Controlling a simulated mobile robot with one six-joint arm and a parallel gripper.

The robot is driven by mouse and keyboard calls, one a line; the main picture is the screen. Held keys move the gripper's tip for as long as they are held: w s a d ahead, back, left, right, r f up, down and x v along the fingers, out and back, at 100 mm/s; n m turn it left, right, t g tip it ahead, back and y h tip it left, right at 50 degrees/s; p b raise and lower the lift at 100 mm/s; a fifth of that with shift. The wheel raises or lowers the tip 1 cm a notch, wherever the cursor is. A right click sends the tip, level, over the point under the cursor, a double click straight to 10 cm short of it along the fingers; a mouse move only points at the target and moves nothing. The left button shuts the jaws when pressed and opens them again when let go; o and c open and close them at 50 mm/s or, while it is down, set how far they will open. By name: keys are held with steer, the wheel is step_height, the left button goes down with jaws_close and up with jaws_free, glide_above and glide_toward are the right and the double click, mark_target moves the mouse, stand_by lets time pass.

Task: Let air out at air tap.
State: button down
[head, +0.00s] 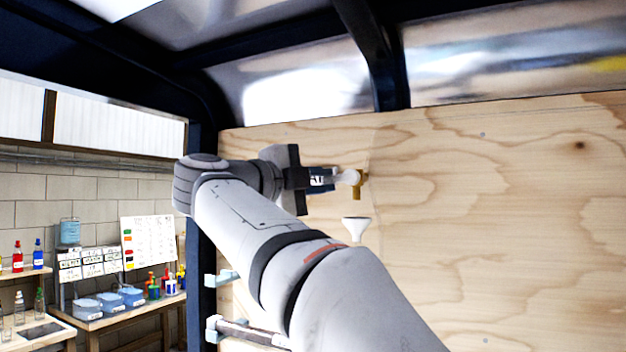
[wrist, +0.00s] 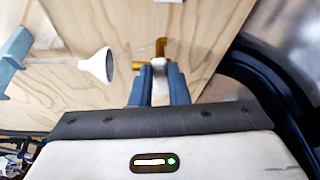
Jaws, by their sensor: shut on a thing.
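The air tap is a small brass fitting (head: 357,190) on the plywood wall, with a pale part at its near end. It also shows in the wrist view (wrist: 161,47), just beyond my fingertips. My gripper (head: 335,179) is at the tap, its dark blue fingers (wrist: 160,72) shut on the tap's pale part. The fingers partly hide that part, so I cannot tell which way it is turned. A faint clear shape shows around the tap in the wrist view.
A white funnel (head: 356,229) sits just below the tap, close to my gripper. Light blue brackets (head: 214,326) and a rod are lower on the wall. The plywood wall (head: 500,220) to the right is bare. A workbench (head: 120,318) with tubs and bottles stands at left.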

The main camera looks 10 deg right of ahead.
steer(key=shift+r+m+y+p, duration=0.35)
steer(key=shift+r+m, duration=0.2)
steer(key=shift+m, duration=0.35)
steer(key=c, duration=1.9)
jaws_free()
steer(key=o, duration=0.5)
steer(key=shift+w+d+f, duration=0.1)
steer(key=shift+w, duration=0.05)
steer(key=shift+a+f, duration=0.1)
steer(key=shift+a, duration=0.2)
steer(key=b+v, duration=0.1)
steer(key=v, duration=0.6)
steer(key=shift+a, duration=0.15)
